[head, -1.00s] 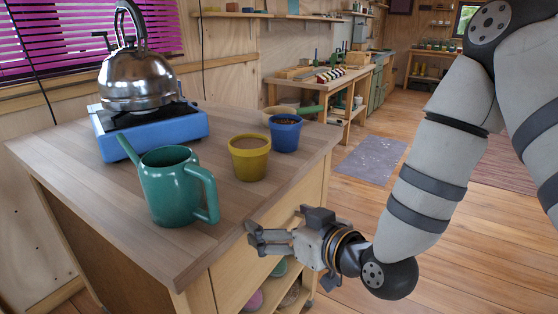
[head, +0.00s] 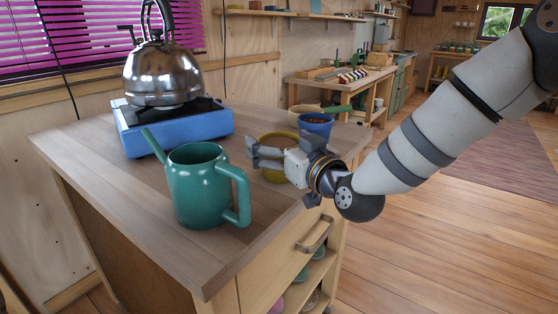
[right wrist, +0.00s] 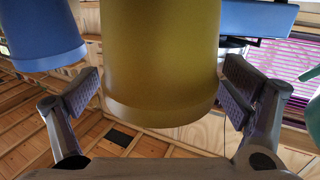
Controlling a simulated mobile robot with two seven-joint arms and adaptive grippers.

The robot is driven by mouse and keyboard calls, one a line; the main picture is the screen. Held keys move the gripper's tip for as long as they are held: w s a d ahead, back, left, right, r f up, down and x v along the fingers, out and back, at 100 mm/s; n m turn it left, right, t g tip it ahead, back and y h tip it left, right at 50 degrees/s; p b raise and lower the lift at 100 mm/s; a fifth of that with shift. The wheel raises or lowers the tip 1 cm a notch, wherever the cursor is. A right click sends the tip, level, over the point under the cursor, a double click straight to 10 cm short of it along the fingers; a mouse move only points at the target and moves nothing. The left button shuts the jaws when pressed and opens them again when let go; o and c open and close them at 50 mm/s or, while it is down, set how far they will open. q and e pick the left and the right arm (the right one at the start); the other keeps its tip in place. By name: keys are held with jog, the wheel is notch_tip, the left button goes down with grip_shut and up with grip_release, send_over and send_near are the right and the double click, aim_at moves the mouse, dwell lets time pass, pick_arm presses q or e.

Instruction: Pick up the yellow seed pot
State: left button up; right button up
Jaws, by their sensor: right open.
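The yellow seed pot (head: 275,175) stands on the wooden cabinet top, partly hidden behind my right gripper in the head view. In the right wrist view the yellow pot (right wrist: 161,60) fills the middle, between and beyond the two spread fingers. My right gripper (head: 254,154) is open, at pot height on the near side of the pot; it also shows in the right wrist view (right wrist: 160,92). I cannot tell whether a finger touches the pot. My left gripper is out of view.
A blue pot (head: 315,125) stands just behind and right of the yellow one. A green watering can (head: 200,185) stands to the left, close to my fingers. A steel kettle (head: 163,75) sits on a blue stove (head: 180,130). The cabinet top (head: 95,160) is bare at the left.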

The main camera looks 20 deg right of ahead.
jog(key=shift+r, duration=0.1)
jog(key=shift+c, duration=0.4)
jog(key=c, duration=1.4)
jog(key=shift+c, duration=0.2)
